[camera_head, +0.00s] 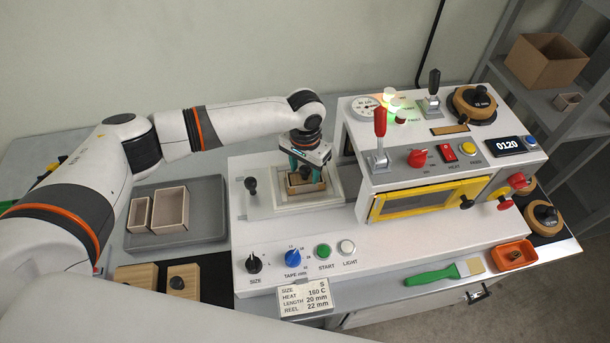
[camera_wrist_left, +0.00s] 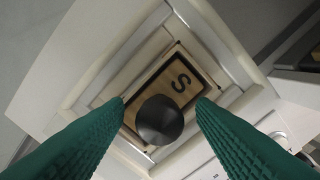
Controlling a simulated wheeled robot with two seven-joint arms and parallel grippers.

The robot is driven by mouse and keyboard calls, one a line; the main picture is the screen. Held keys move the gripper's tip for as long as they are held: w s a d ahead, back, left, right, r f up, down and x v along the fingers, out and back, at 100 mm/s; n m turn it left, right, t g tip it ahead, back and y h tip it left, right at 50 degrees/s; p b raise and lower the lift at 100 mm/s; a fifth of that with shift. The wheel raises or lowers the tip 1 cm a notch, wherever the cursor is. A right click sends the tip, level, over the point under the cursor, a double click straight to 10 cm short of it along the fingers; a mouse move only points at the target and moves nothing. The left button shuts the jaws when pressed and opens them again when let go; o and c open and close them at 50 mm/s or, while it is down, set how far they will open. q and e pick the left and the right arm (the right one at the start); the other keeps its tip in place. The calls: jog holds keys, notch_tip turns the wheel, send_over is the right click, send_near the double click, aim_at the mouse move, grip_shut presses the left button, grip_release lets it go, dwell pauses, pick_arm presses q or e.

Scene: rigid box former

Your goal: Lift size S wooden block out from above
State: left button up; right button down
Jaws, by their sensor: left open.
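The size S wooden block (camera_wrist_left: 181,84) sits in the square well of the white machine, marked with a black S and topped by a round black knob (camera_wrist_left: 160,120). In the head view the block (camera_head: 306,187) shows only partly under my gripper. My left gripper (camera_head: 307,176) points down over the well. Its green fingers (camera_wrist_left: 160,100) are open, one on each side of the knob and block. I cannot tell whether they touch the block. My right gripper is in neither view.
A grey tray (camera_head: 215,215) with two small boxes lies left of the machine (camera_head: 300,255). Two knobbed wooden blocks (camera_head: 180,281) stand at the front left. The yellow-framed oven (camera_head: 425,200) and levers rise close to the right of the well. A green brush (camera_head: 436,273) lies in front.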

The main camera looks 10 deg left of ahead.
pick_arm(q)
jog(key=c, duration=1.1)
